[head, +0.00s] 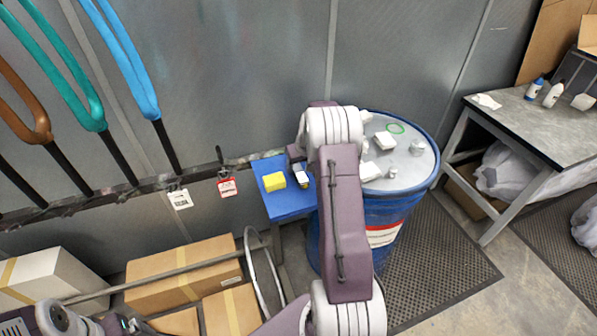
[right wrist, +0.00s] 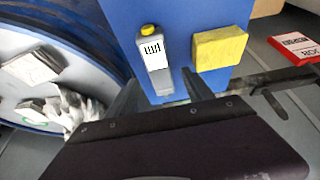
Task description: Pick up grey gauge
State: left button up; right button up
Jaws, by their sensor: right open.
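The grey gauge (right wrist: 153,52) has a yellow cap and a striped label. It lies on the blue surface in the right wrist view, and part of it shows in the head view (head: 302,177). My right gripper (right wrist: 160,80) is open, its two fingers pointing toward the gauge, whose near end shows between them. I cannot tell whether a finger touches it. In the head view my right arm hides most of this gripper.
A yellow block (head: 274,182) lies beside the gauge on the small blue table (head: 285,207). A blue drum (head: 405,205) with several light items on its lid (head: 408,135) stands close on the right. A metal rail (right wrist: 280,78) with hanging tags runs along the wall.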

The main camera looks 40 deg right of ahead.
aim_at(298, 170)
jog(key=p+x, duration=0.1)
jog(key=x, duration=0.2)
jog(key=shift+f, duration=0.25)
jog(key=shift+w+d+f, duration=0.1)
jog(key=shift+w+f, duration=0.05)
jog(key=shift+f, duration=0.05)
jog(key=shift+r, duration=0.1)
jog(key=c, duration=1.2)
pick_arm(q)
jog(key=shift+r, duration=0.8)
pick_arm(e)
grip_shut()
jog(key=shift+r, duration=0.1)
